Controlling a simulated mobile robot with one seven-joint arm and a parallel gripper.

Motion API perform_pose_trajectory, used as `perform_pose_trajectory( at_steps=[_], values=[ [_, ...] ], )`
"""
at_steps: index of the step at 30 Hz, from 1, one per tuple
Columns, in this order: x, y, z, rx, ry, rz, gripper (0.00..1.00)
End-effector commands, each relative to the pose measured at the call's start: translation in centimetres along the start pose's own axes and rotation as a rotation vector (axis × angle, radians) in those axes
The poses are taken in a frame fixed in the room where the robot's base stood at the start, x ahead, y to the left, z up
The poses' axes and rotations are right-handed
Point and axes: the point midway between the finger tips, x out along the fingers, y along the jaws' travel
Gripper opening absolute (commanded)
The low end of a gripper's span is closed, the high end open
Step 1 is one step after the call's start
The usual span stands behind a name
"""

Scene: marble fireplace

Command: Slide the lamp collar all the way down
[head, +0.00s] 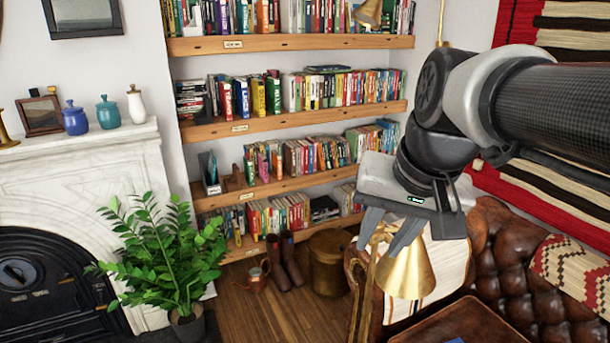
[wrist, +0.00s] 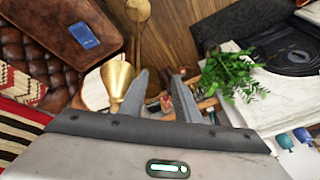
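A brass lamp with a cone-shaped shade (head: 411,272) and a thin brass pole (head: 366,285) stands below my gripper in the head view. My gripper (head: 381,252) points down with its two fingers apart, beside the top of the shade. In the wrist view my gripper (wrist: 159,76) is open, with no object clearly held between the fingers. The shade (wrist: 116,80) lies just left of the left finger there, and the pole runs up to a round brass base (wrist: 138,10). The collar cannot be made out; my fingers hide part of the pole.
A brown leather sofa (head: 520,275) and a wooden table (head: 455,325) with a blue item (wrist: 83,35) are close by. Bookshelves (head: 290,42), a plant (head: 165,255) and a marble fireplace (head: 85,185) stand leftward.

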Motion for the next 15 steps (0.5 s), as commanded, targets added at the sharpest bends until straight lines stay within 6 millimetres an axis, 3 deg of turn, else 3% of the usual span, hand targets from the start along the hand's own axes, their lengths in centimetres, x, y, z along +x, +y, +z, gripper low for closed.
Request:
perform_pose_trajectory(
  at_steps=[6,12,15],
  values=[
    [-0.5,0.8,-9.2,0.332,-0.104,-0.033,0.30],
    [1.6,6.6,-18.0,0.840,-0.225,-0.041,0.30],
    [3.1,10.1,-21.2,1.053,-0.279,-0.041,0.30]
  ],
)
